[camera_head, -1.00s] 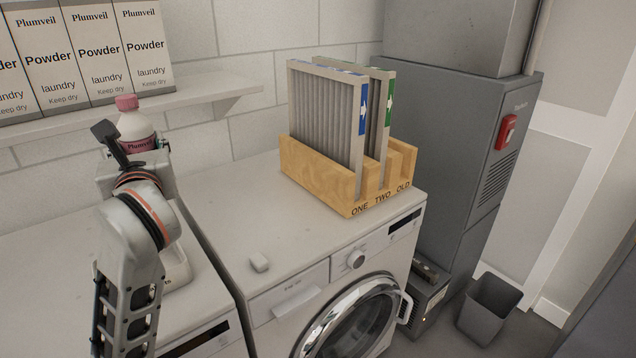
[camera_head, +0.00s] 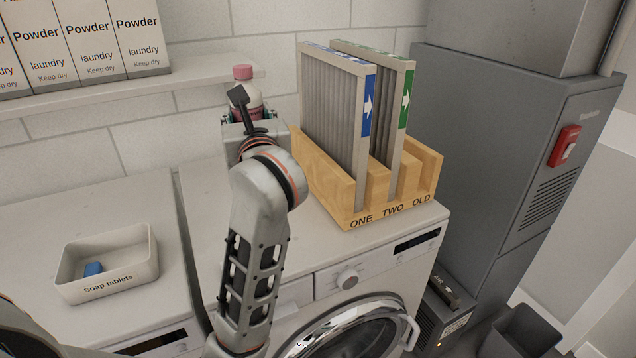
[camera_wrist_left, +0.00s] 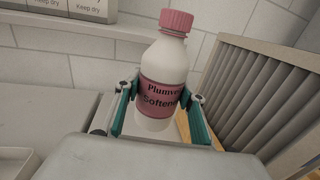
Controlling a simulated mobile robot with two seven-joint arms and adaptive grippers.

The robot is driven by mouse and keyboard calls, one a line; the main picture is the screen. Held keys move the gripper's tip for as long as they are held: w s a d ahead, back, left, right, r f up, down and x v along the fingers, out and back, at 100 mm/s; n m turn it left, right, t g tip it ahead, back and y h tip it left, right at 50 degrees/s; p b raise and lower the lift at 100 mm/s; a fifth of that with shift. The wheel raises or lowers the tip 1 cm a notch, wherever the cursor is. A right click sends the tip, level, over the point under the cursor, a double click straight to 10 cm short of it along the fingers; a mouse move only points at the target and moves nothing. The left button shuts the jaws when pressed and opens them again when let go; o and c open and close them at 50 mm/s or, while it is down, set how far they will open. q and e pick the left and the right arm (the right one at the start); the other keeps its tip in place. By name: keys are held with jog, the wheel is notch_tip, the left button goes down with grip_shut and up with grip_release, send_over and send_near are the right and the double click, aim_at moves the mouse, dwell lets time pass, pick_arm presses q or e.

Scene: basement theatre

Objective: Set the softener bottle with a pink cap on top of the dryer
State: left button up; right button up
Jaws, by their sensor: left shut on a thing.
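The softener bottle (camera_head: 243,88), white with a pink cap and pink label, is upright in my left gripper (camera_head: 246,115). In the left wrist view the teal fingers of the gripper (camera_wrist_left: 160,118) are closed around the lower part of the bottle (camera_wrist_left: 164,75). It is over the back left of the right-hand white front-loading machine (camera_head: 210,200), left of the filter rack. I cannot tell whether its base touches the top. No readable label shows whether this machine is the dryer. My right gripper is not in view.
The wooden rack (camera_head: 345,200) with two pleated filters (camera_head: 335,110) stands close right of the bottle. A soap-tablet tray (camera_head: 108,265) sits on the left machine (camera_head: 40,220). A wall shelf (camera_head: 130,92) holds powder boxes (camera_head: 85,40). A grey cabinet (camera_head: 490,150) stands right.

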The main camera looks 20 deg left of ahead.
pick_arm(q)
jog(key=shift+w+d+f, duration=0.15)
jog(key=shift+f, duration=0.05)
notch_tip(320, 180, down, 20)
jog(key=b, duration=0.6)
jog(key=shift+r, duration=0.25)
jog(key=shift+f+b, duration=0.3)
jog(key=o, duration=1.2)
jog(key=shift+r, duration=0.1)
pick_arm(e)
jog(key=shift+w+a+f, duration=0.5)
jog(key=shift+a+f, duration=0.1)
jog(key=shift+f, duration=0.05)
